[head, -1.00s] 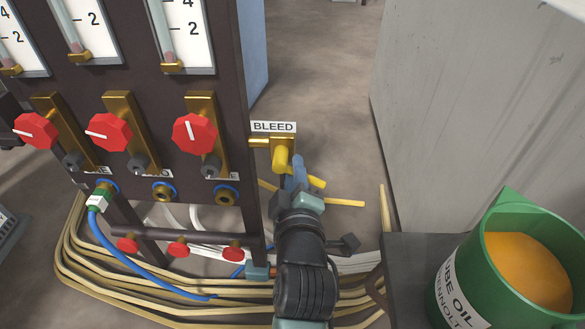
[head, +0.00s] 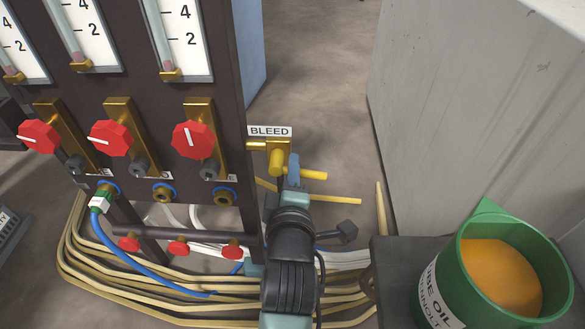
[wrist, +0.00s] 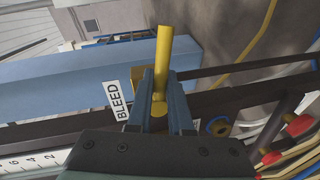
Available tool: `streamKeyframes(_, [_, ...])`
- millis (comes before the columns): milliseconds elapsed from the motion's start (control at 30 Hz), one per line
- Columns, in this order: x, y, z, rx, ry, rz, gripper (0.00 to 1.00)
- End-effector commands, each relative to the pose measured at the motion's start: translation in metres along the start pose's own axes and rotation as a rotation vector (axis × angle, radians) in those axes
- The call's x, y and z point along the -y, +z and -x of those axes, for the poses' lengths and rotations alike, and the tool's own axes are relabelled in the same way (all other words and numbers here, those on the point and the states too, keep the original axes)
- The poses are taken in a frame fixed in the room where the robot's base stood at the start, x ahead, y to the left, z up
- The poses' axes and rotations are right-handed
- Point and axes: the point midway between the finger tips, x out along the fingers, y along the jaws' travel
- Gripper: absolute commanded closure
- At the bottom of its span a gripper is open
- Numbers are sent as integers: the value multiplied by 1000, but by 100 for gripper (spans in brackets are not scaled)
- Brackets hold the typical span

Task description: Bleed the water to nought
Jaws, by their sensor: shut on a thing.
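The bleed valve, a yellow handle (head: 313,175) on a brass fitting (head: 262,146), sits at the right edge of the dark panel under the BLEED label (head: 269,131). My gripper (head: 292,172) is at the handle, its fingers on either side of it. In the wrist view the yellow handle (wrist: 162,60) runs up from between the fingertips of my gripper (wrist: 160,92), which is shut on it. The fluid levels in the tubes are too small to read exactly.
Three red knobs (head: 193,139) stand below the gauges; the right one's white line is near upright, the others' near level. A blue hose (head: 133,259) and cream hoses (head: 100,275) lie below. A green oil bucket (head: 450,270) and grey cabinet (head: 470,110) stand right.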

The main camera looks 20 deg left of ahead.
Motion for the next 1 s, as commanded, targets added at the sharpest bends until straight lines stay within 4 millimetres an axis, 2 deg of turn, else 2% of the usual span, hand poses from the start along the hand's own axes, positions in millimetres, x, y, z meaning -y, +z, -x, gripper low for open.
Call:
streamKeyframes(133, [1, 0, 0, 1, -3, -1, 100])
streamKeyframes(167, [1, 0, 0, 1, -3, -1, 78])
streamKeyframes(300, [1, 0, 0, 0, -3, -2, 53])
streamKeyframes(667, [0, 0, 3, 0, -1, -3, 52])
streamKeyframes(833, [-2, 0, 20, 1, -2, -4, 52])
streamKeyframes(1000, [-2, 0, 50, 1, -4, -4, 52])
